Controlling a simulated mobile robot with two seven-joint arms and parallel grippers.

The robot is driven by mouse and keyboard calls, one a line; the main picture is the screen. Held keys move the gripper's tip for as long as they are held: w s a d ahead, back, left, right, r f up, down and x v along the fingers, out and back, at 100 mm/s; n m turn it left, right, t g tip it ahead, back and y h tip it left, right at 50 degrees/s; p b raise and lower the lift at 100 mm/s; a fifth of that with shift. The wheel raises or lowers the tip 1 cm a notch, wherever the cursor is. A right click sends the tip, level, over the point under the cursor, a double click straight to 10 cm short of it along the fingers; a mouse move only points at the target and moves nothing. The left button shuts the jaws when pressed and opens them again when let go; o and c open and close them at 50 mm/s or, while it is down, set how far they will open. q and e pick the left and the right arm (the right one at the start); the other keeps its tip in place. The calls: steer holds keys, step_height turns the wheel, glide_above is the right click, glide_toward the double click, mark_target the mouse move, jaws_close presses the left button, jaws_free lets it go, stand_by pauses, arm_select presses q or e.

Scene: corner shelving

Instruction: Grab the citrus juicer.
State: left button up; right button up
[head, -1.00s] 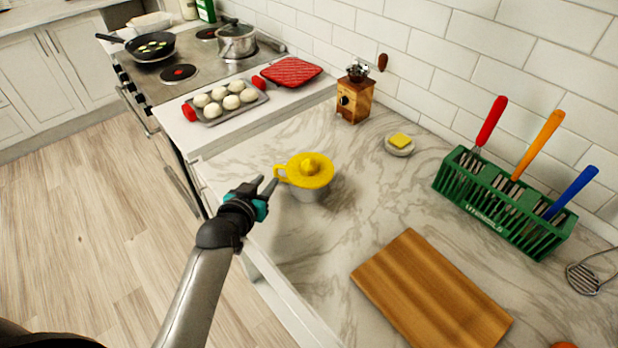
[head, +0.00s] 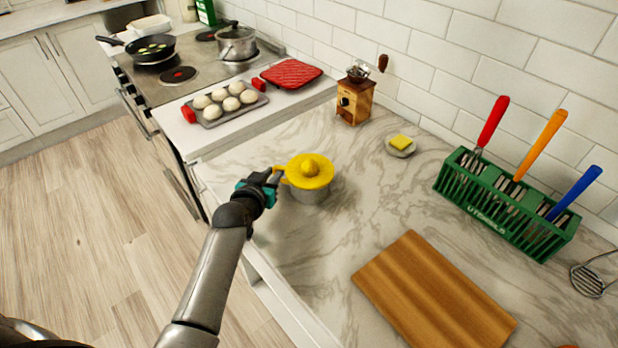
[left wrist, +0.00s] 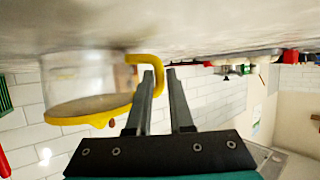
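The citrus juicer (head: 311,172) has a yellow top with a central cone and a side handle, over a clear cup. It stands upright on the marble counter, near the counter's left edge. My left gripper (head: 277,178) is at its handle, on the left side of the cup. In the left wrist view, which is upside down, the juicer (left wrist: 90,104) is at the left. Its yellow handle reaches toward the two fingers (left wrist: 162,75), which are apart. The handle's outer part shows in the gap between them; contact cannot be told. My right gripper is not in view.
A wooden cutting board (head: 434,296) lies front right. A green utensil rack (head: 500,212) stands by the wall. A wooden grinder (head: 354,101) and a small dish with a yellow piece (head: 400,145) are behind the juicer. The counter around the juicer is clear.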

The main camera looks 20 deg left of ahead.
arm_select(q)
jaws_close()
stand_by(1.1)
